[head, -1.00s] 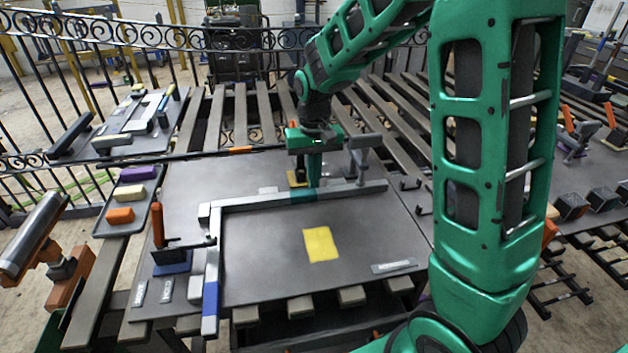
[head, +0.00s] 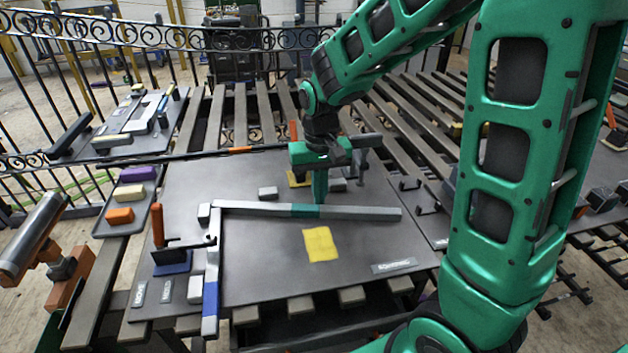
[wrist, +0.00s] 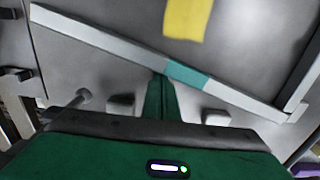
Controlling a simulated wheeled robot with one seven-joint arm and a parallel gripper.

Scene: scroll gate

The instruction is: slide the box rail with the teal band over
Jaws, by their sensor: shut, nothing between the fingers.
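The box rail with the teal band (head: 360,212) is a long grey bar lying across the dark table top, its teal band near the middle. It also shows in the wrist view (wrist: 110,42), running diagonally. My gripper (head: 319,198) points down at the far side of the rail, at the teal band. In the wrist view its shut green fingers (wrist: 161,92) end close beside the band; whether they touch it I cannot tell. A second rail with a blue band (head: 211,285) runs toward the front at the left, near the first rail's left end.
A yellow square (head: 320,244) lies flat in front of the rail. Small grey blocks (head: 268,193) stand behind it. An orange-handled clamp on a blue base (head: 172,262) stands at the left.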

